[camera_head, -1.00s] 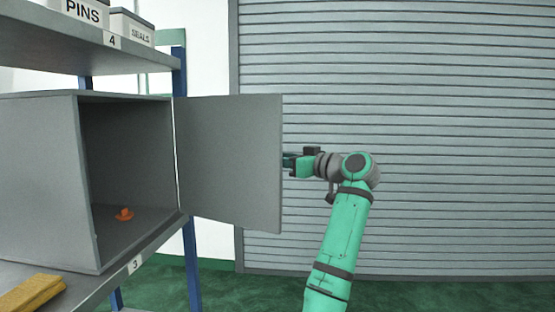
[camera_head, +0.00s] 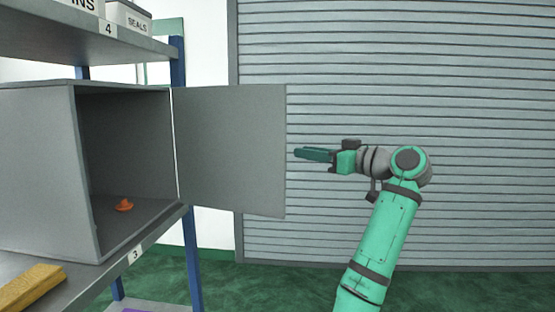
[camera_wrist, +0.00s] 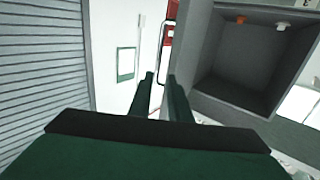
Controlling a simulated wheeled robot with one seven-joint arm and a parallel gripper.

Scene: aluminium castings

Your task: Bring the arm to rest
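My gripper (camera_head: 297,154) is held out level, pointing left, just right of the open cabinet door's free edge. A gap of background shows between the door and the fingertips, so they look apart. In the wrist view my gripper (camera_wrist: 160,77) shows two dark green fingers with a narrow gap between them and nothing held. My arm rises from the bottom of the head view and bends at the wrist.
The grey cabinet (camera_head: 38,170) stands on a shelf, its door (camera_head: 228,150) swung wide open. An orange piece (camera_head: 124,205) lies inside; a white piece (camera_wrist: 283,27) shows near it in the wrist view. A yellow block (camera_head: 30,287) lies in front. Right of my arm is clear before the shutter (camera_head: 480,100).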

